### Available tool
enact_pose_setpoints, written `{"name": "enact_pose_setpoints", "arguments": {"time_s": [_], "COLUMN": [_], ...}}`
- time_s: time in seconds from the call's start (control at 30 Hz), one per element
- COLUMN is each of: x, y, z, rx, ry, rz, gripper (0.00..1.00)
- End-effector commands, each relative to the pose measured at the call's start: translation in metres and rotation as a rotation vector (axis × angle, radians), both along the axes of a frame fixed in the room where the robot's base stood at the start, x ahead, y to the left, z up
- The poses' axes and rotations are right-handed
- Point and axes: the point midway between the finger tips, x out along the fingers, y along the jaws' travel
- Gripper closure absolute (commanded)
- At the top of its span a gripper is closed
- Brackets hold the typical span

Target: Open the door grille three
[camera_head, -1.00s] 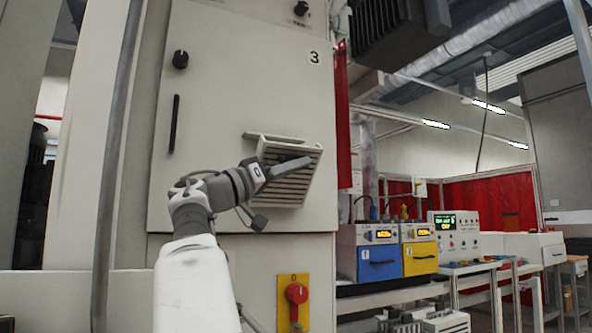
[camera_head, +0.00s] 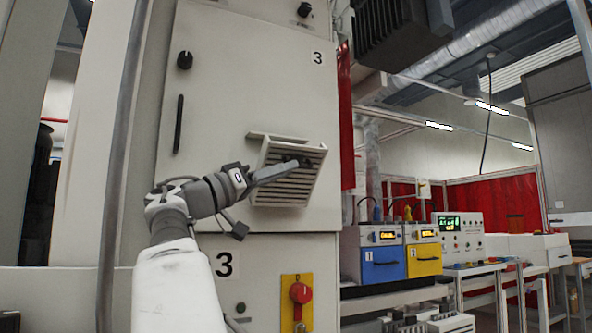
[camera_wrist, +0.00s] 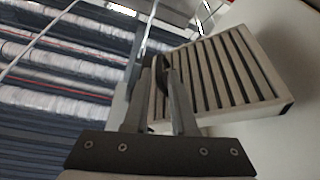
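Door grille three is the pale slatted grille (camera_head: 287,189) on the grey cabinet door marked 3 (camera_head: 240,90). It stands out from the door face at an angle. A dark small part, perhaps a knob, shows near its upper right by my fingertips. My gripper (camera_head: 294,164) reaches across the grille's upper front from the left. In the wrist view, the grille (camera_wrist: 222,75) lies just right of and behind the fingers of my gripper (camera_wrist: 157,66). The fingertips are close together with a dark round thing between or behind them; I cannot tell whether they grip it.
A black bar handle (camera_head: 178,124) and a black knob (camera_head: 184,60) sit on the door's left. A vertical pole (camera_head: 123,150) stands left of my arm. A red rotary switch (camera_head: 299,293) is below. Blue (camera_head: 382,263) and yellow (camera_head: 422,259) boxes stand right.

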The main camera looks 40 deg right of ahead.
Motion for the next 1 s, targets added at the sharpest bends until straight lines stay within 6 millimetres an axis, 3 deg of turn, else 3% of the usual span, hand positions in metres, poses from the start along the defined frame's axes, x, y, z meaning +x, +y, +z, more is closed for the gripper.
{"name": "enact_pose_setpoints", "arguments": {"time_s": [0.1, 0.27, 1.0], "x": [0.002, 0.002, 0.002], "y": [0.016, 0.027, 0.028], "z": [-0.007, -0.01, -0.01], "rx": [0.0, -0.001, -0.001], "ry": [0.0, -0.002, -0.002], "rz": [0.002, 0.0, -0.001], "gripper": [0.75, 0.75, 0.75]}}
